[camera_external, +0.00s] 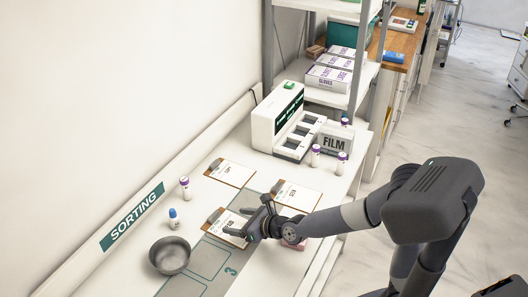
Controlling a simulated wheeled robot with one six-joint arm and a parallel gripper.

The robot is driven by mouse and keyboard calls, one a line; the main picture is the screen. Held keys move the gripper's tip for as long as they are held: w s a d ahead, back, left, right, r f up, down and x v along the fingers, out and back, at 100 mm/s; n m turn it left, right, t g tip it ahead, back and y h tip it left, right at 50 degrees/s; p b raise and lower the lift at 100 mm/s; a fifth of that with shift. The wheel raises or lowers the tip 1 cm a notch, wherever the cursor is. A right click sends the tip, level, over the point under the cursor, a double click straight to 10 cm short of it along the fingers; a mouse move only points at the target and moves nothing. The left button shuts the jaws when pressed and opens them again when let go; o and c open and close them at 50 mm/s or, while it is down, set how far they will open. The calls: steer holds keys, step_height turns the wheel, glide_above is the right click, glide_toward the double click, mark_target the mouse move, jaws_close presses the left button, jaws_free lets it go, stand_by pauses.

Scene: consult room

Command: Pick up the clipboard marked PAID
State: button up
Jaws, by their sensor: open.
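Three brown clipboards with white sheets lie on the white counter (341,187). One clipboard (232,173) lies at the back left. Another clipboard (298,196) lies to the right, partly behind my arm. The nearest clipboard (221,221) lies in front, partly covered by my gripper. The print on the sheets is too small to read, so I cannot tell which is marked PAID. My gripper (238,222) is open, over or close above the nearest clipboard. I cannot tell whether it touches it.
A metal bowl (170,255) stands at the front left. A blue-capped bottle (174,219) and a purple-capped bottle (185,188) stand near the SORTING sign (132,216). A pink object (294,243) is partly hidden by my arm.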

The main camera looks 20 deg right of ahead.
mark_target(214, 215)
steer(key=x, duration=0.3)
steer(key=shift+w+a+f, duration=0.15)
steer(key=shift+w+a, duration=0.05)
steer(key=x, duration=0.2)
steer(key=p+x, duration=0.1)
steer(key=x, duration=0.1)
steer(key=shift+w+r, duration=0.15)
steer(key=shift+r, duration=0.15)
steer(key=shift+w+a+f, duration=0.3)
steer(key=shift+w+a, duration=0.05)
steer(key=shift+w, duration=0.1)
steer(key=c, duration=1.1)
